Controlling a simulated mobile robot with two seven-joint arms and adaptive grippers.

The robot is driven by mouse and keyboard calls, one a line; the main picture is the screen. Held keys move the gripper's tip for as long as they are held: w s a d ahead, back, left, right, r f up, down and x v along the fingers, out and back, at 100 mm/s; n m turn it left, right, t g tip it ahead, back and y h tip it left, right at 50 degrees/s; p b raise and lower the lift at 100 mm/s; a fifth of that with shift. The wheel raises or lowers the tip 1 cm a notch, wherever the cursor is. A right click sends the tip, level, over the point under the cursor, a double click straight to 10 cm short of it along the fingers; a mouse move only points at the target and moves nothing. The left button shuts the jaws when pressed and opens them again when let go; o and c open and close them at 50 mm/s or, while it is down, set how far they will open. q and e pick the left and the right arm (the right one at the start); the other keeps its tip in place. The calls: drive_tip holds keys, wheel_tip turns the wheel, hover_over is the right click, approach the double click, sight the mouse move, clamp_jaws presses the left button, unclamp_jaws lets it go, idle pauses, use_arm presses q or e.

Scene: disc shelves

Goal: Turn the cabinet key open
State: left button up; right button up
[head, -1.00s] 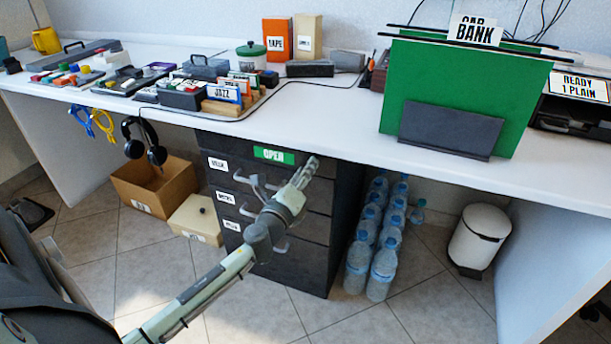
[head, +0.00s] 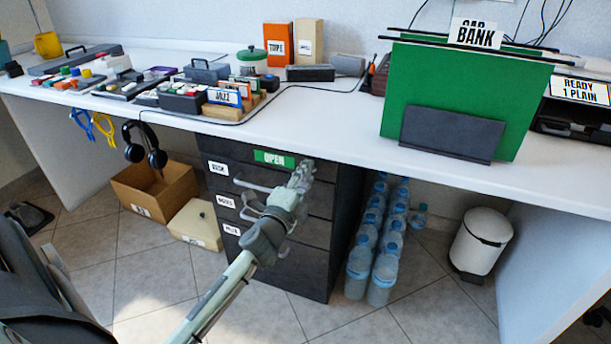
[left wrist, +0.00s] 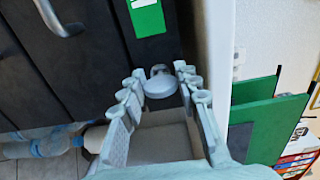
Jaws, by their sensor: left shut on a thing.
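The dark cabinet (head: 322,262) stands under the white desk, with labelled drawers and pale bar handles. My left gripper (head: 304,168) is at the top right corner of the cabinet front, beside the sign. In the left wrist view, its fingers (left wrist: 159,76) are on both sides of the pale, rounded key (left wrist: 160,84) and shut on it. The lock behind the key is mostly hidden. My right gripper is not in view.
The white desk (head: 340,130) overhangs close above my left gripper. Water bottles (head: 378,245) stand right of the cabinet, with a white bin (head: 480,240) beyond. A cardboard box (head: 155,190) and a beige box (head: 196,222) are on the left. The floor in front is clear.

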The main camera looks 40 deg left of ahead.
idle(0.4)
use_arm(q)
drive_tip(key=o, duration=0.9)
drive_tip(key=shift+o, duration=1.3)
drive_tip(key=v, duration=1.2)
